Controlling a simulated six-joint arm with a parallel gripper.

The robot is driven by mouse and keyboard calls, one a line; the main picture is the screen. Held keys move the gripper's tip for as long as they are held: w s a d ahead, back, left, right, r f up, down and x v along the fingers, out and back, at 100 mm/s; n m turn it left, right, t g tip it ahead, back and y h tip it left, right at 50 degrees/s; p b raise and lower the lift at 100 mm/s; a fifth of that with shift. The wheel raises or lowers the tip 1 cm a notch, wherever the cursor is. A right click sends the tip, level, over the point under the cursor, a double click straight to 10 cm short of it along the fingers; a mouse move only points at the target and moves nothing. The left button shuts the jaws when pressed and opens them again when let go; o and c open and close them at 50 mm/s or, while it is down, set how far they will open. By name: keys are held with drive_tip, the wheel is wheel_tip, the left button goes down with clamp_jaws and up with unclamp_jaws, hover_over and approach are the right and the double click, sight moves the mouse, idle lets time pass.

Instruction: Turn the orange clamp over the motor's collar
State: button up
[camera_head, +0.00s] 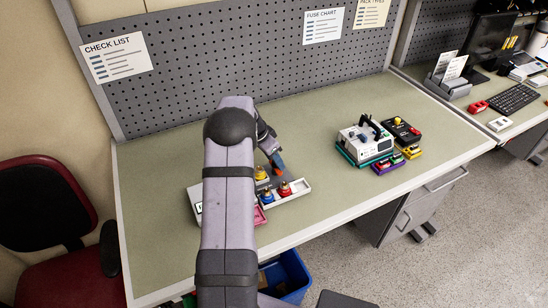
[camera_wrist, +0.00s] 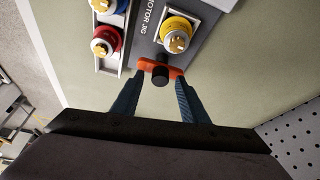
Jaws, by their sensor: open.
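The orange clamp (camera_wrist: 146,65) with its black knob (camera_wrist: 160,77) sits at the end of the grey motor jig (camera_wrist: 147,42) in the wrist view. The motor (camera_wrist: 177,36), yellow with a brass-coloured top, stands in the jig just beyond the clamp. The clamp lies beside the motor's collar, not visibly across it. My gripper (camera_wrist: 160,82) is open, its two blue fingers on either side of the clamp and knob; I cannot tell whether they touch it. In the head view the yellow motor (camera_head: 261,174) shows beside my arm, which hides much of the jig.
A white tray (camera_head: 303,186) with a red and a blue motor stands beside the jig. Further right are a white-and-green pump unit (camera_head: 364,142), a black unit (camera_head: 401,130) and small coloured blocks. A pegboard (camera_head: 240,60) closes the back. The bench between is clear.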

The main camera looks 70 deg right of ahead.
drive_tip(key=shift+c, duration=0.2)
clamp_jaws()
